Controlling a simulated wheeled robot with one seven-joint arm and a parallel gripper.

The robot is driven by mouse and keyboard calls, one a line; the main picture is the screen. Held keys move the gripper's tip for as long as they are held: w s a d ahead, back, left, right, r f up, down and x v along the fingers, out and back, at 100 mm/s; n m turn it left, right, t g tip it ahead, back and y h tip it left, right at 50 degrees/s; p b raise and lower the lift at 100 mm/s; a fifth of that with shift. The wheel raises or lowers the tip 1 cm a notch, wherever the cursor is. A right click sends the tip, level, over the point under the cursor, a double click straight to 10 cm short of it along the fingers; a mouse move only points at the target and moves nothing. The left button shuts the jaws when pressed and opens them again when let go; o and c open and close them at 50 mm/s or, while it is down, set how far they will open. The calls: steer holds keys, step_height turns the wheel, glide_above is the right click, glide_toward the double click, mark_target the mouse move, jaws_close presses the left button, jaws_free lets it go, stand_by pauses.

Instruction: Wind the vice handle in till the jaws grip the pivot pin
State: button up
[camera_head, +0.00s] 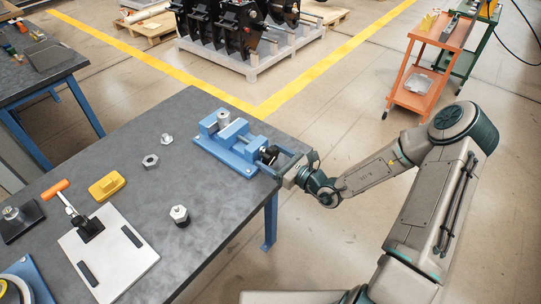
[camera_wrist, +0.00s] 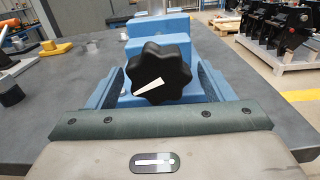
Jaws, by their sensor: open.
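The blue vice (camera_head: 240,135) is on the grey table near its right edge. A grey cylindrical pivot pin (camera_head: 223,117) stands upright at its jaws; I cannot tell whether both jaws touch it. The vice handle is a black lobed knob (camera_head: 268,154) facing my arm. In the wrist view the knob (camera_wrist: 165,66) carries a white pointer aimed to the lower left. My gripper (camera_head: 273,161) is open at the knob, with one finger on each side. In the wrist view a gap shows between each finger and the knob.
On the grey table (camera_head: 215,187) are several loose nuts, a yellow block (camera_head: 107,186) and a white plate with an orange-handled clamp (camera_head: 85,226). An orange cart (camera_head: 432,60) stands at the back right. The floor beyond the table's right edge is clear.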

steer(key=shift+w+a, duration=0.15)
steer(key=c, duration=1)
steer(key=shift+r+m+p, duration=0.1)
steer(key=shift+m+p, duration=0.3)
steer(key=shift+p, duration=0.1)
steer(key=o, duration=1)
